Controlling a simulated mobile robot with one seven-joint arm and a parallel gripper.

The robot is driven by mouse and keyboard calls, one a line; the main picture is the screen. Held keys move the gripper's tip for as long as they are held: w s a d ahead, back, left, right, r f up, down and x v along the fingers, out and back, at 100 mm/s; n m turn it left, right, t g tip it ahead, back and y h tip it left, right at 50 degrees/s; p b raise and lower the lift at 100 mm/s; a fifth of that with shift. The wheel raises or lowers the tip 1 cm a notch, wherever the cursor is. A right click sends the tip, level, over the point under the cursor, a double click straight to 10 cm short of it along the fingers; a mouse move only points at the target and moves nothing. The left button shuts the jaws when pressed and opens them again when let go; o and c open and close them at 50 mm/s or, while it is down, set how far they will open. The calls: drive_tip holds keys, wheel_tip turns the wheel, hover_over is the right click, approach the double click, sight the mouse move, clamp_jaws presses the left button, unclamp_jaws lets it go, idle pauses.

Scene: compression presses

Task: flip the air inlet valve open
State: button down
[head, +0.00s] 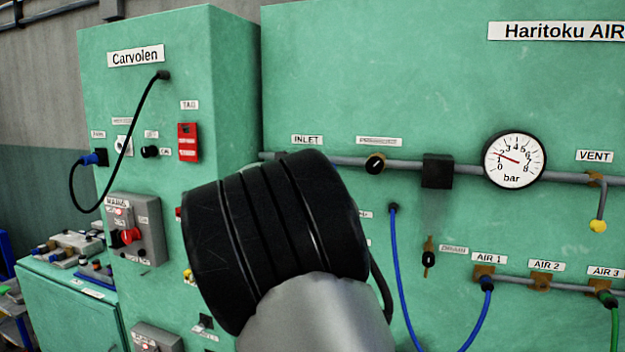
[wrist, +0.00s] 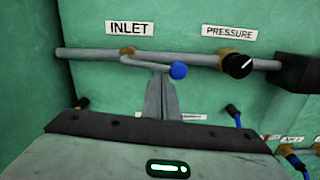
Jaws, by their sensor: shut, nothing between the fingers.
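The air inlet valve shows in the wrist view below the INLET label, with a brass body on the grey pipe and a grey lever (wrist: 145,64). The lever runs to the right, roughly along the pipe, and ends in a blue ball knob (wrist: 178,71). My gripper (wrist: 160,77) is shut and empty, its fingertips at the lever just left of the knob. I cannot tell whether they touch it. In the head view, my arm's black wrist part hides the valve and the gripper.
The pressure knob (wrist: 237,65) and a black block (wrist: 297,72) sit on the same pipe to the right. A gauge (head: 514,160) and a vent valve with a yellow knob (head: 598,226) are further right. A blue hose (head: 401,270) hangs below the pipe.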

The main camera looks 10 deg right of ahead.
drive_tip(key=shift+d+r, duration=0.1)
drive_tip(key=shift+r, duration=0.45)
idle(0.4)
